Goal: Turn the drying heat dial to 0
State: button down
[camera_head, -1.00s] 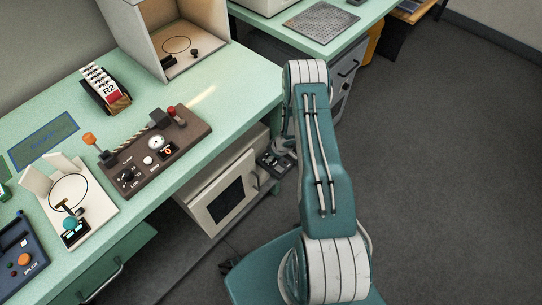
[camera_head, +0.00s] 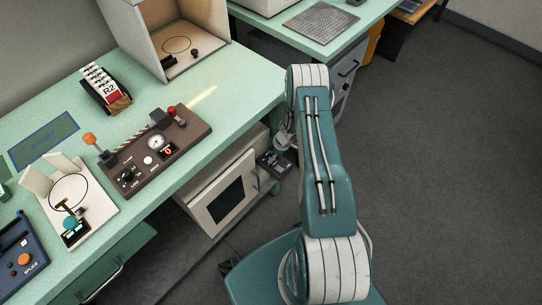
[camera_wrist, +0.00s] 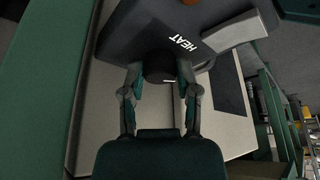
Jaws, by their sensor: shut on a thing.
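The heat dial (camera_wrist: 160,64) is a dark round knob on a dark panel (camera_wrist: 150,25) lettered "HEAT" in the wrist view. My gripper (camera_wrist: 160,76) has its two fingers on either side of the dial and is shut on it. A short pale mark shows at the dial's lower right edge. I cannot read a scale or a 0 mark. In the head view the dark panel (camera_head: 272,159) sits at the right side of the pale cabinet, and my arm hides most of the gripper and the dial.
The pale cabinet (camera_head: 200,207) with a dark window stands under the green bench (camera_head: 238,100). A brown control box (camera_head: 180,140) and an open beige booth (camera_head: 130,35) stand on the bench. Grey floor (camera_head: 440,170) is clear at right.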

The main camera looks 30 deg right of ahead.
dwell(0.3)
jog(key=shift+c, duration=1.8)
grip_release()
jog(key=shift+w, duration=0.1)
jog(key=v, duration=1.2)
jog(key=shift+f, duration=0.1)
